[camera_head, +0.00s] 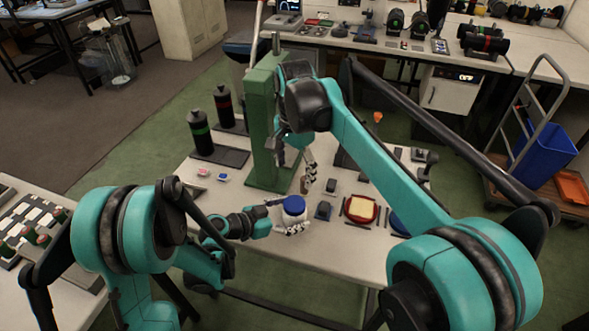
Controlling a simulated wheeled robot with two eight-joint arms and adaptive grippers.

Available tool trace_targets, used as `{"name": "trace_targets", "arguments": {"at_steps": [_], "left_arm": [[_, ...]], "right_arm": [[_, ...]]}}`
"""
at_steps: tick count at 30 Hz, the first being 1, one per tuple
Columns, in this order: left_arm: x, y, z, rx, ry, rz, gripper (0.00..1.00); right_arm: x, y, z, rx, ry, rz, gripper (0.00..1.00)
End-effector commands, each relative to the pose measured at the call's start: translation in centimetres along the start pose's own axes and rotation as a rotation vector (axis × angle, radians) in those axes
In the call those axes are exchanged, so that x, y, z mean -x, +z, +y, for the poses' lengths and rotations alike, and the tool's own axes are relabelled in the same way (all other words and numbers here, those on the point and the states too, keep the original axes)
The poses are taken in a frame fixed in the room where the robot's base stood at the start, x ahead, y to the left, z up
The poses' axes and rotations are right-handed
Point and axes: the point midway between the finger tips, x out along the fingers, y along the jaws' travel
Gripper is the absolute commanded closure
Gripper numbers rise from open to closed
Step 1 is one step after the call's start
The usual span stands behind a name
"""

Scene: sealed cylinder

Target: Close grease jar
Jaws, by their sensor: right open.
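The grease jar (293,218) is white with a blue lid (294,204) on top. It stands upright near the front of the middle table. My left gripper (287,217) comes in from the left, with its fingers around the jar's sides; the jar hides part of them. My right gripper (304,157) is open and hangs above the table, behind and above the jar and apart from it. Whether the lid is fully seated is too small to tell.
A green post (263,120) stands behind the jar. Black bottles (200,132) stand at the back left. A red round dish (360,209) and a small dark block (323,210) lie right of the jar. A small brown item (304,184) is below my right gripper.

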Motion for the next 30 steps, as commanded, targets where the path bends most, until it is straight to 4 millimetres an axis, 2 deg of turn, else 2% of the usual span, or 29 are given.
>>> {"name": "trace_targets", "arguments": {"at_steps": [7, 21, 25, 30], "left_arm": [[0.9, 0.0, 0.0, 0.0, -0.001, 0.0, 0.17], [10.1, 0.0, -0.1, 0.002, -0.004, 0.0, 0.17], [11.4, 0.0, -0.1, 0.001, -0.002, 0.0, 0.17], [12.0, 0.0, 0.0, 0.0, 0.0, 0.0, 0.17]], "right_arm": [[0.0, 0.0, 0.0, 0.0, 0.0, 0.0, 0.21], [0.0, 0.0, 0.0, 0.0, 0.0, 0.0, 0.21], [0.0, 0.0, 0.0, 0.0, 0.0, 0.0, 0.21], [0.0, 0.0, 0.0, 0.0, 0.0, 0.0, 0.21]]}}
